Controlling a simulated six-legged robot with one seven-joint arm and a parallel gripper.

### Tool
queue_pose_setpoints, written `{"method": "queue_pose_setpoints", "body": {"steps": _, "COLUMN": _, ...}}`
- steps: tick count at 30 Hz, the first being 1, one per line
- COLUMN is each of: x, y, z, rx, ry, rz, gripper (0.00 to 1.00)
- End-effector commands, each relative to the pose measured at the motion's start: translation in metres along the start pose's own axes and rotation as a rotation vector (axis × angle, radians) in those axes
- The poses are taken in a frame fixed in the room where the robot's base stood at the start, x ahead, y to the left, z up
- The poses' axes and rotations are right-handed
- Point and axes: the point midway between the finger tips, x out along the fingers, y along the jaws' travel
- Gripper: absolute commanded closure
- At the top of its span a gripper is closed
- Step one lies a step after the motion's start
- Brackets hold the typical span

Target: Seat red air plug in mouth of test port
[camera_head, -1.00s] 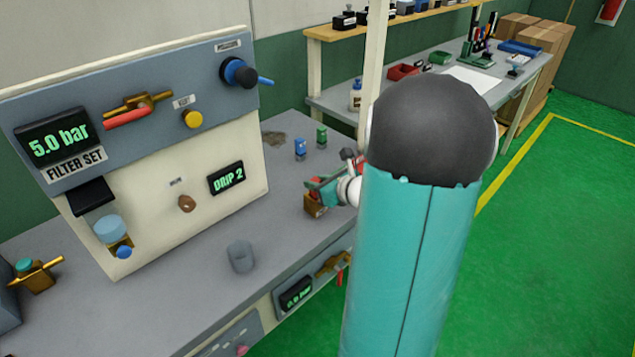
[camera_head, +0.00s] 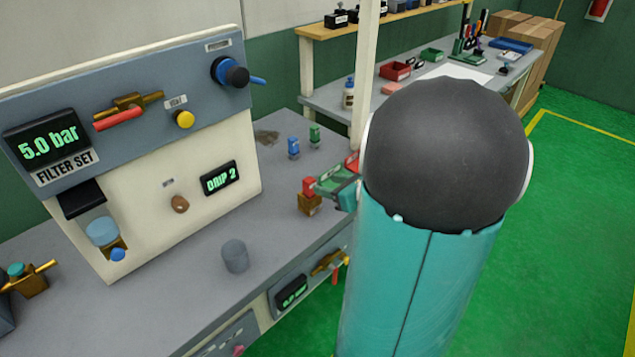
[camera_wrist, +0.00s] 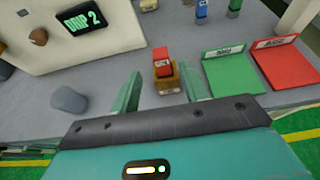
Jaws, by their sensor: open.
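The red air plug (camera_head: 309,186) stands upright on top of the brass block of the test port (camera_head: 309,206) near the bench's front edge. In the wrist view the red plug (camera_wrist: 161,58) and the brass port (camera_wrist: 167,82) are in line between my two teal fingers. I cannot tell how deep the plug sits, as the mouth is hidden under it. My gripper (camera_wrist: 162,76) is open and empty, its fingers apart on either side of the port with clear gaps. In the head view my own arm hides most of the gripper.
A green tray (camera_wrist: 231,72) and a red tray (camera_wrist: 283,65) lie right of the port. A blue plug (camera_head: 293,147) and a green plug (camera_head: 314,135) stand behind it. A grey cup-like cylinder (camera_head: 235,256) stands to the left. The filter panel (camera_head: 150,190) rises behind; bench between is clear.

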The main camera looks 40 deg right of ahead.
Motion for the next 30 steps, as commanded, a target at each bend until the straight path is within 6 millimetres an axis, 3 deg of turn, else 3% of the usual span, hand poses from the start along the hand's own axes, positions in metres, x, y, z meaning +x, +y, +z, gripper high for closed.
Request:
{"method": "queue_pose_setpoints", "body": {"steps": 3, "x": -0.022, "y": 0.000, "z": 0.000, "rx": 0.000, "ry": -0.001, "rz": -0.003, "gripper": 0.55}}
{"method": "queue_pose_setpoints", "body": {"steps": 7, "x": -0.037, "y": 0.000, "z": 0.000, "rx": 0.000, "ry": 0.000, "rz": -0.001, "gripper": 0.55}}
{"method": "queue_pose_setpoints", "body": {"steps": 14, "x": -0.042, "y": 0.001, "z": 0.001, "rx": -0.004, "ry": 0.001, "rz": 0.004, "gripper": 0.55}}
{"method": "queue_pose_setpoints", "body": {"steps": 17, "x": -0.036, "y": 0.018, "z": 0.007, "rx": -0.075, "ry": 0.017, "rz": 0.052, "gripper": 0.55}}
{"method": "queue_pose_setpoints", "body": {"steps": 20, "x": -0.025, "y": 0.064, "z": 0.021, "rx": -0.271, "ry": 0.057, "rz": 0.179, "gripper": 0.55}}
{"method": "queue_pose_setpoints", "body": {"steps": 23, "x": -0.019, "y": 0.129, "z": 0.033, "rx": -0.591, "ry": 0.102, "rz": 0.366, "gripper": 0.55}}
{"method": "queue_pose_setpoints", "body": {"steps": 27, "x": -0.030, "y": 0.213, "z": 0.037, "rx": -1.113, "ry": 0.136, "rz": 0.629, "gripper": 0.55}}
{"method": "queue_pose_setpoints", "body": {"steps": 30, "x": -0.047, "y": 0.255, "z": 0.035, "rx": -1.499, "ry": 0.134, "rz": 0.786, "gripper": 0.55}}
